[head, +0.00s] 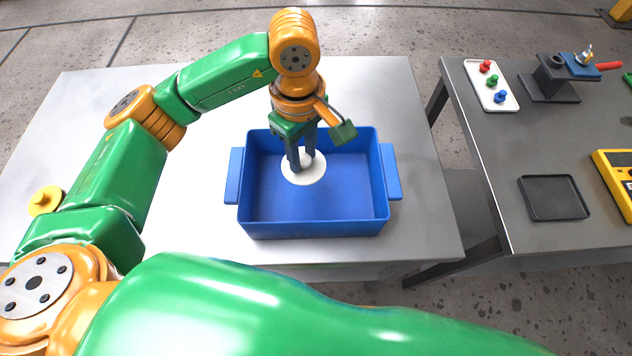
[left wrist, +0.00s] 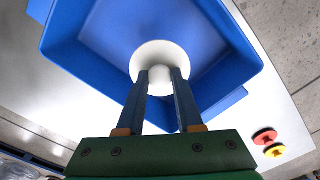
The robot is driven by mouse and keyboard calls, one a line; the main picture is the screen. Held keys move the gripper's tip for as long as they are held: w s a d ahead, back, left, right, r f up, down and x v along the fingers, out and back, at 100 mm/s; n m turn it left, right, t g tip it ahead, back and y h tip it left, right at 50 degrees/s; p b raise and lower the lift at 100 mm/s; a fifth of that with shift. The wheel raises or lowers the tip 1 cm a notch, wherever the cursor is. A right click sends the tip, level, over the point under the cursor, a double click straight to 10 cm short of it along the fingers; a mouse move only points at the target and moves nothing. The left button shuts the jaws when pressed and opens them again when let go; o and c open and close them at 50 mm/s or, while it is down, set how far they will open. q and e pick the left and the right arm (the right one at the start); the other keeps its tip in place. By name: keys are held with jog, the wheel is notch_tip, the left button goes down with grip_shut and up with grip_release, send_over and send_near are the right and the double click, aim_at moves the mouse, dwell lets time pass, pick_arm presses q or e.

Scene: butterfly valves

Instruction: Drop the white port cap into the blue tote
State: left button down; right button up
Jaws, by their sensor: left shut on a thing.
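The white port cap (head: 304,170) is a round white disc with a raised hub. My left gripper (head: 302,164) is shut on the hub of the cap and points down over the blue tote. In the left wrist view the cap (left wrist: 158,52) sits between the two fingertips (left wrist: 160,76), with the tote's floor behind it. The blue tote (head: 315,230) stands open and empty on the light table, with a handle on each side. The cap appears within the tote's opening; its exact height above the floor is hard to tell. My right gripper is not in view.
A yellow round knob (head: 45,200) lies on the light table (head: 420,210) at the left. A second grey table (head: 510,140) at the right bears a white tray (head: 491,84) with coloured pieces, a dark valve stand (head: 548,80), a black tray (head: 553,198) and a yellow device (head: 618,180).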

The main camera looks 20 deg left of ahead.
pick_arm(q)
jog(key=shift+s, duration=0.1)
jog(key=shift+c, duration=2.4)
grip_release()
jog(key=shift+s+a+r, duration=0.1)
jog(key=shift+a, duration=0.05)
jog(key=shift+r, duration=0.35)
notch_tip(320, 180, up, 6)
jog(key=shift+r, duration=0.2)
